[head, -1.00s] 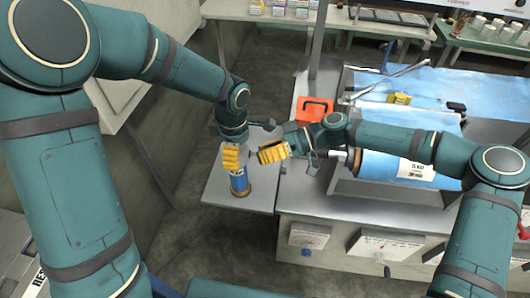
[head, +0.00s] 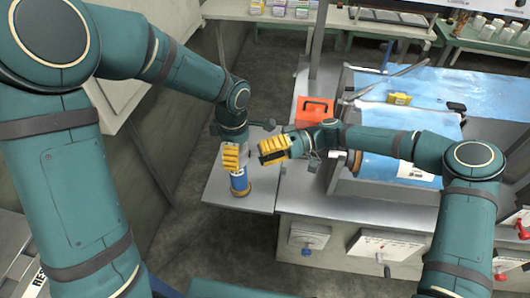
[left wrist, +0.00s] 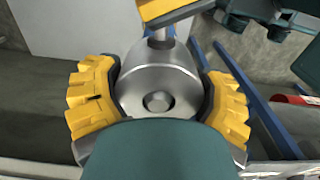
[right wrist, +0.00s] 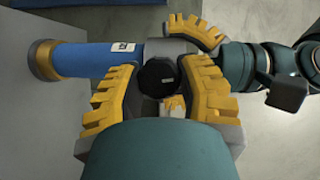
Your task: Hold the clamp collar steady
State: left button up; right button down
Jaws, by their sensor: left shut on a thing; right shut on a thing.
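A blue cylinder (head: 240,181) with a brass base stands upright on a grey tabletop. It lies sideways in the right wrist view (right wrist: 85,60). A round metal collar (left wrist: 157,82) with a central stud sits on its top. My left gripper (head: 231,157) is shut on this collar, one yellow finger on each side in the left wrist view. A rod runs from the collar's side towards my right gripper (head: 274,149). My right gripper is shut on a round black knob (right wrist: 158,78) beside the collar. The fingers hide parts of the collar.
The grey tabletop (head: 222,188) has bare room around the cylinder. An orange case (head: 315,110) lies to the right, near a bench with a blue sheet (head: 440,88) and a small yellow box (head: 399,98). Shelves with small boxes stand behind.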

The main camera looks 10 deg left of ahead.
jog(key=shift+m, duration=0.3)
dwell(0.4)
jog(key=c, duration=0.5)
grip_release()
jog(key=n+t, duration=0.1)
jog(key=n, duration=0.2)
jog(key=shift+r+n+h, duration=0.1)
jog(key=shift+n+h, duration=0.2)
jog(key=shift+h, duration=0.1)
jog(key=n+t, duration=0.1)
jog(key=n, duration=0.1)
jog(key=shift+s+n+h, duration=0.1)
jog(key=shift+n+h, duration=0.2)
jog(key=shift+n, duration=0.1)
jog(key=n+t, duration=0.3)
jog(key=n, duration=0.2)
jog(key=shift+s+t, duration=0.1)
jog(key=shift+t, duration=0.3)
jog(key=v, duration=1.2)
jog(key=shift+r, duration=0.3)
